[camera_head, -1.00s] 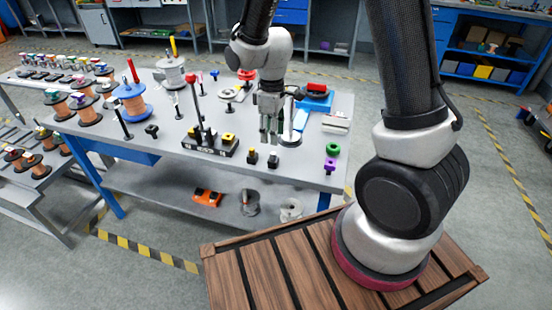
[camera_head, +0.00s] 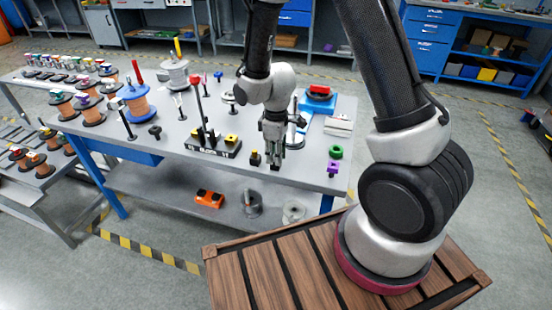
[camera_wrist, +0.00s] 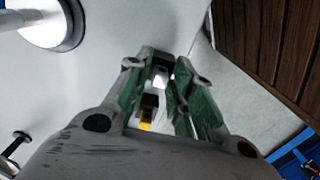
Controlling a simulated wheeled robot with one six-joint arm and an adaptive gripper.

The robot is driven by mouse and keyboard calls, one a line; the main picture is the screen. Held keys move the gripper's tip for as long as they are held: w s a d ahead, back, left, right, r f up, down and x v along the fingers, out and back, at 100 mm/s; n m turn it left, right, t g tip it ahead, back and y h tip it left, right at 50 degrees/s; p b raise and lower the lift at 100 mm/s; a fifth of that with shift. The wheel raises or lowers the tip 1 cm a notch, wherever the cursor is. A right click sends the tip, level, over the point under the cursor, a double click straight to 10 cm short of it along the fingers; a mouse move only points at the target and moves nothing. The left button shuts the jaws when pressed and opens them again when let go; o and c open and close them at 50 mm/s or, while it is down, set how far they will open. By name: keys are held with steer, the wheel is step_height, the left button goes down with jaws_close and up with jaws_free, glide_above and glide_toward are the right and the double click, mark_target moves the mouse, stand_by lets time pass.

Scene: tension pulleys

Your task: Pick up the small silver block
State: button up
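The small silver block (camera_wrist: 158,76) shows in the wrist view between the tips of my gripper's fingers, with a dark part around it. My gripper (camera_wrist: 163,72) has its green-padded fingers spread, with a gap between them. In the head view my gripper (camera_head: 273,157) points down at the front part of the workbench, right over the block's place. There it hides most of the block, and only a dark bit shows under the fingertips. I cannot tell whether the fingers touch the block.
A black tray (camera_head: 214,146) stands further left. Green (camera_head: 336,153) and purple (camera_head: 332,168) parts stand right. The workbench (camera_head: 303,177) edge is close.

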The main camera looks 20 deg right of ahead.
jaws_close()
step_height(320, 180, up, 10)
stand_by(0.4)
stand_by(0.3)
